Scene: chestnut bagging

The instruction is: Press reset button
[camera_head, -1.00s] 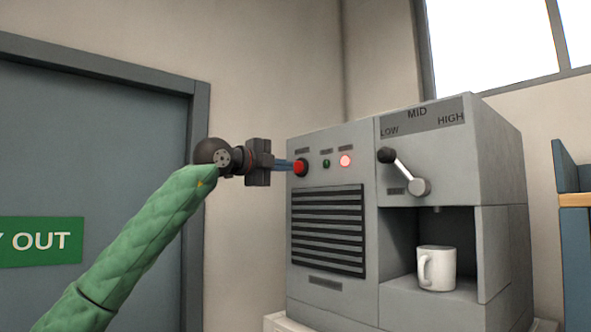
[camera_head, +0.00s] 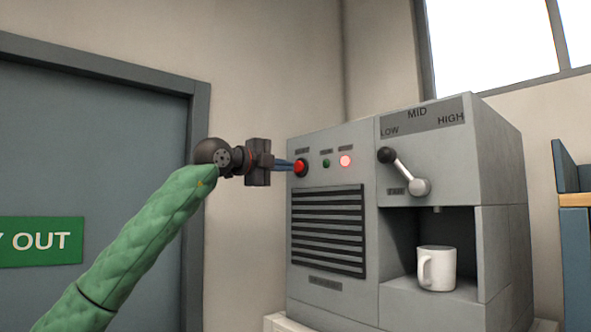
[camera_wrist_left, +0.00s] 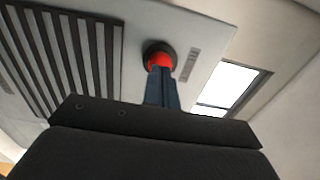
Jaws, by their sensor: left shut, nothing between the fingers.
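A red round button (camera_head: 300,167) in a dark collar sits at the upper left of the grey machine's front (camera_head: 325,285). My left gripper (camera_head: 292,165) comes from the left with its blue fingers shut and empty. Its fingertips are at the button, and whether they touch it I cannot tell. In the left wrist view, the shut fingers (camera_wrist_left: 163,82) reach up to the red button (camera_wrist_left: 159,61) and overlap its lower part. A small green light (camera_head: 326,163) and a glowing red light (camera_head: 345,161) are to the right of the button. My right gripper is not in view.
A lever (camera_head: 405,173) under a LOW, MID, HIGH scale is on the machine's right part. A white mug (camera_head: 437,268) stands in the recess below. A dark vent grille (camera_head: 328,230) is under the button. A grey door (camera_head: 90,130) is at the left.

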